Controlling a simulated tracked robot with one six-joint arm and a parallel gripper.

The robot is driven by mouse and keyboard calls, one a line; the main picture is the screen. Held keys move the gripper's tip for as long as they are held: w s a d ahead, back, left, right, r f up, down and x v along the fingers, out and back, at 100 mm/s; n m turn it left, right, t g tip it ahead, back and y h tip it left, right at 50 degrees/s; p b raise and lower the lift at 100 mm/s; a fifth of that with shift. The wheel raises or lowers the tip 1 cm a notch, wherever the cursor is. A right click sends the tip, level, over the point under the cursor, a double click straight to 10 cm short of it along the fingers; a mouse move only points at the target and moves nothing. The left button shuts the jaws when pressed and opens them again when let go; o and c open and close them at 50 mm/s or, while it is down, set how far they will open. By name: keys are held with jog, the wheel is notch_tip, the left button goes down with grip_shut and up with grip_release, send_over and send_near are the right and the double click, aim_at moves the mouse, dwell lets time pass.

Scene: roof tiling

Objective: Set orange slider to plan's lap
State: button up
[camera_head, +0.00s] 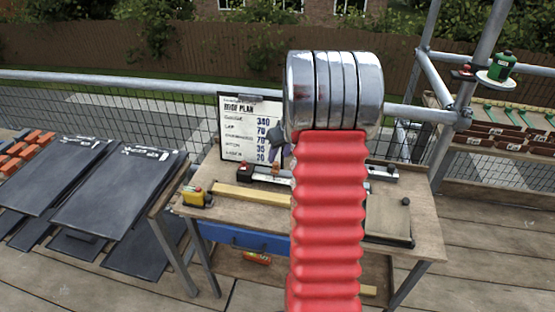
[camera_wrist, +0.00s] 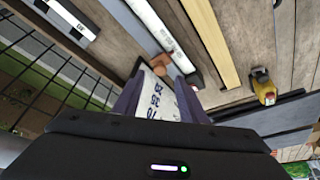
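The plan board (camera_head: 238,150) stands at the back of the workbench; its lap row appears to read 70. A small orange slider (camera_head: 276,169) sits on the pale gauge bar in front of the board, and it also shows in the wrist view (camera_wrist: 160,63). My gripper (camera_head: 280,150) is just above the slider, partly hidden by my red arm sleeve. In the wrist view my gripper's fingers (camera_wrist: 158,72) are apart, with the slider near and between their tips; contact cannot be told. The slider's scale reading is too small to read.
A yellow tool (camera_head: 196,196) and a wooden strip (camera_head: 252,194) lie on the workbench (camera_head: 190,211). Dark slates (camera_head: 118,197) lie on the left. A scaffold rail (camera_head: 180,85) runs behind. A flat dark-edged board (camera_head: 388,220) lies at the bench's right.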

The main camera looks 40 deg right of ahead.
jog(key=v, duration=0.9)
dwell(0.5)
jog(key=s+a+r, duration=0.2)
jog(key=s+a, duration=0.4)
jog(key=a, duration=0.7)
jog(key=s+a+r+n, duration=0.1)
jog(key=s+a+r, duration=0.2)
jog(key=a, duration=1)
jog(key=s+a+r+n+t+y, duration=0.1)
jog(key=s+a+r, duration=0.1)
jog(key=s+a, duration=0.6)
jog(key=a, duration=0.5)
jog(key=shift+s+a, duration=0.25)
jog(key=shift+s, duration=0.05)
